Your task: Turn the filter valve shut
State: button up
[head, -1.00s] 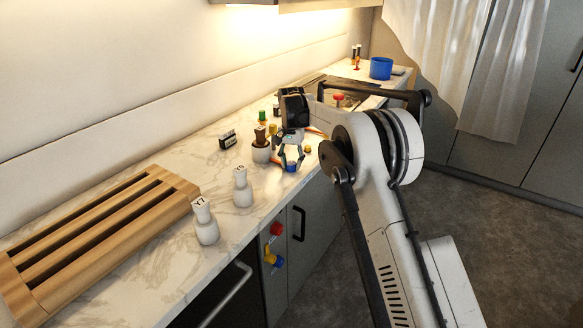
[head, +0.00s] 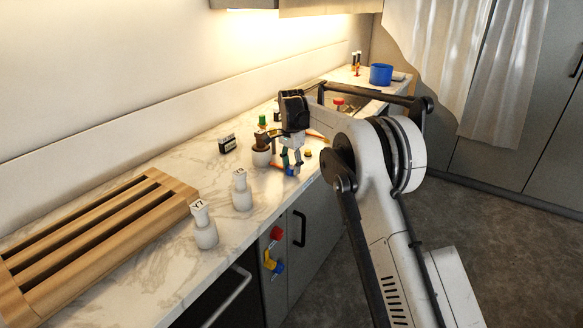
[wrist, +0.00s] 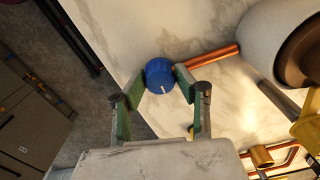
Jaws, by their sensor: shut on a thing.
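A round blue knob with a white mark (wrist: 159,75) sits at the counter edge, on the end of a copper pipe (wrist: 212,57). It looks like the valve handle, but I read no label on it. In the wrist view its white mark points down the picture, roughly across the pipe. My gripper (wrist: 157,84) has its green-padded fingers on either side of the knob and is shut on it. In the head view my gripper (head: 292,164) reaches down to the counter's front edge, and its fingers partly hide the knob (head: 291,171).
A white pot (head: 262,155) stands close beside my gripper. Two white labelled bottles (head: 205,226) (head: 241,190) and a slatted wooden rack (head: 100,235) are nearer on the counter. Red and blue knobs (head: 277,234) (head: 278,267) sit on the cabinet front below.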

aim_at(291, 167)
jog(key=o, duration=1.1)
notch_tip(291, 167, up, 12)
jog(key=shift+r, duration=0.1)
